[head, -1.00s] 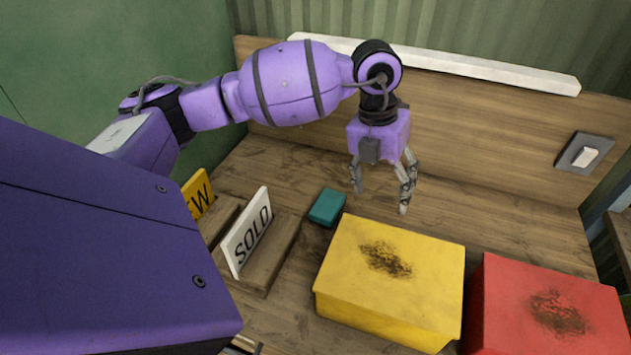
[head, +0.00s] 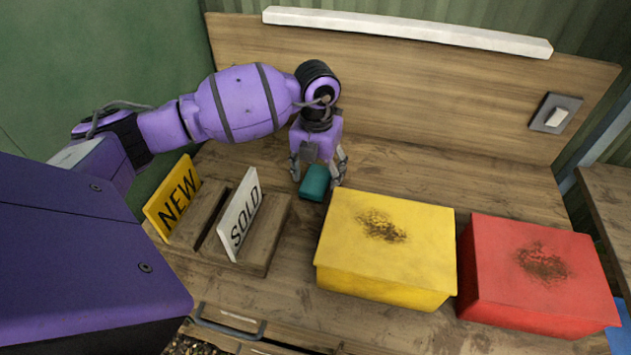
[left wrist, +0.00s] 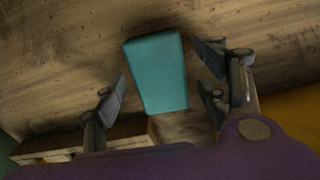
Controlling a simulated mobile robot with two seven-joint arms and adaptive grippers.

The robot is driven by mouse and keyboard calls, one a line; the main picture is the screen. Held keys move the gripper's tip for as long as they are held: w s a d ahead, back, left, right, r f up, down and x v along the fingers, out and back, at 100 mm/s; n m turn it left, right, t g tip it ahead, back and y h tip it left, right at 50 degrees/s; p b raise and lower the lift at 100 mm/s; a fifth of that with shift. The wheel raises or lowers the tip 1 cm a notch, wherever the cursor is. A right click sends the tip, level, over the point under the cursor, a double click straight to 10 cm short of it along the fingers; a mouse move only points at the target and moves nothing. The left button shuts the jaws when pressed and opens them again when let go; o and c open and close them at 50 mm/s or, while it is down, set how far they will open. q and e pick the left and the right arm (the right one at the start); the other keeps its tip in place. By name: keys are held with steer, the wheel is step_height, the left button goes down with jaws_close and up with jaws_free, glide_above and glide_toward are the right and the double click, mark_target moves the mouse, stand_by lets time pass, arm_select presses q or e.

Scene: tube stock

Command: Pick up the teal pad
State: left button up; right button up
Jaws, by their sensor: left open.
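The teal pad (head: 315,182) lies on the wooden table top, just behind the left edge of the yellow box. My left gripper (head: 318,176) points down at the pad, with one finger on either side of it. In the left wrist view the pad (left wrist: 157,72) sits between the open fingers of the gripper (left wrist: 165,95), with gaps visible on both sides. The fingers are apart and I see no contact with the pad. My right gripper is not in view.
A yellow box (head: 385,250) stands close in front of the pad, with a red box (head: 538,275) to its right. A wooden holder (head: 262,250) with a NEW sign (head: 173,200) and a SOLD sign (head: 240,215) is at left. The table behind the boxes is clear.

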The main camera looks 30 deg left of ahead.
arm_select(q)
steer(key=shift+f, duration=0.15)
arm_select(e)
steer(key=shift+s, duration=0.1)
arm_select(q)
steer(key=c, duration=1.3)
steer(key=shift+o, duration=0.2)
